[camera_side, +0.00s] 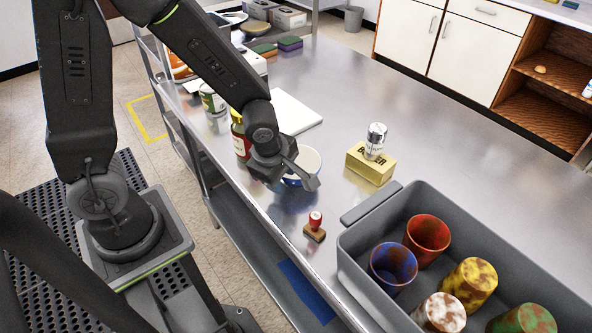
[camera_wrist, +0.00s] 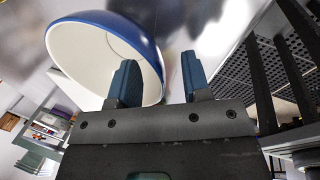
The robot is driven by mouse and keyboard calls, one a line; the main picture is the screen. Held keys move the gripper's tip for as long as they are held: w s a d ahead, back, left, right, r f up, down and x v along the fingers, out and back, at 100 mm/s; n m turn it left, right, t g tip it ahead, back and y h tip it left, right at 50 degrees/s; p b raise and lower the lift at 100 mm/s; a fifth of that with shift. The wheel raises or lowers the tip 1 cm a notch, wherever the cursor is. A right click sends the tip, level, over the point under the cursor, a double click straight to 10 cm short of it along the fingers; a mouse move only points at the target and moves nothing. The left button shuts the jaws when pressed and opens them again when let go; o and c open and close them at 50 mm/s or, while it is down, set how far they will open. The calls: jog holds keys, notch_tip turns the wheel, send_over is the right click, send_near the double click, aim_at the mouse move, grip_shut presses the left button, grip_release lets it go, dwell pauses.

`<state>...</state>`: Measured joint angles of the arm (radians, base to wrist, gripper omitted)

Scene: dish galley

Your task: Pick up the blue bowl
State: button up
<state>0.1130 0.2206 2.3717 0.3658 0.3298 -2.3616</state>
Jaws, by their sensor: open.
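The blue bowl (camera_side: 311,161) stands on the steel counter, partly hidden behind my gripper (camera_side: 306,174) in the side view. It is blue outside and white inside. In the wrist view the bowl (camera_wrist: 86,50) is large at the upper left. My gripper also shows in the wrist view (camera_wrist: 160,85), with its two fingers apart. The left finger overlaps the bowl's rim in that view, and the right finger is outside the bowl. I cannot tell whether a finger touches the bowl.
A grey bin (camera_side: 353,268) with several coloured cups stands at the front right. A yellow butter box (camera_side: 369,165) with a silver can (camera_side: 376,139) on it is right of the bowl. A stamp (camera_side: 315,227) is in front. A red bottle (camera_side: 240,138) and a white board (camera_side: 297,110) are nearby.

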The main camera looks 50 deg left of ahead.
grip_shut()
dwell(0.5)
